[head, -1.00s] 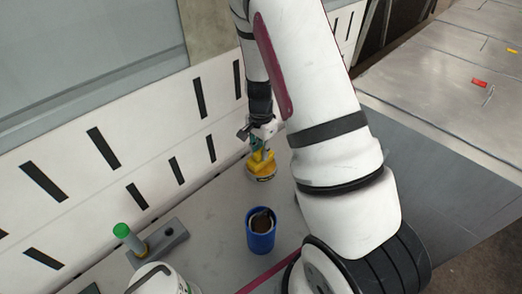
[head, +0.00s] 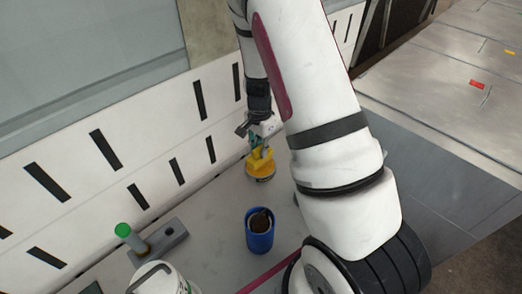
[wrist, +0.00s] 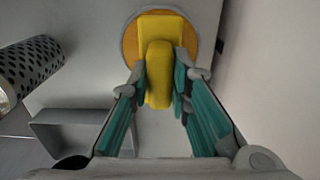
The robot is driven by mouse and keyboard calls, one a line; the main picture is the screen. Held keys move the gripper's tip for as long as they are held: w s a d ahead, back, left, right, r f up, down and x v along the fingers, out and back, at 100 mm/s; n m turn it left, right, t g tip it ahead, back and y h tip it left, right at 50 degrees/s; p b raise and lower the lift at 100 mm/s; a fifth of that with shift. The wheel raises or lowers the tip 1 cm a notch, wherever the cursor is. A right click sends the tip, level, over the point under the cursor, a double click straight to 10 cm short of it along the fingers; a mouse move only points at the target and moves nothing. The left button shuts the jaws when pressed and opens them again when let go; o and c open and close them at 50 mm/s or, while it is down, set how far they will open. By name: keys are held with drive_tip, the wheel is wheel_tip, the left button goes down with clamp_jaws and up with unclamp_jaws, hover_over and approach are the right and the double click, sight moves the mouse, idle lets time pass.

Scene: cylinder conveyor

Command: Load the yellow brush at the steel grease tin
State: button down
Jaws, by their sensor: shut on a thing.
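The yellow brush (wrist: 158,75) is between the teal-lined fingers of my gripper (wrist: 160,88) in the wrist view, its handle gripped and its wide end away from the wrist. The steel grease tin (wrist: 129,46) shows as a round amber surface with a thin grey rim behind the wide end, which hides its middle. In the head view, the brush (head: 258,155) is right over the tin (head: 262,178), and my gripper (head: 258,142) is above both. I cannot tell whether the bristles touch the grease.
A blue cup (head: 260,243) with dark contents stands nearer on the bench. A grey block (head: 170,236) and a green-topped item (head: 122,230) are at the lower left, by a white container (head: 158,282). A slotted white wall (head: 75,160) runs behind. The wrist view shows a perforated cylinder (wrist: 35,62).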

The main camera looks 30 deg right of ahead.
drive_tip(key=shift+r+p, duration=1.1)
drive_tip(key=shift+r, duration=1.45)
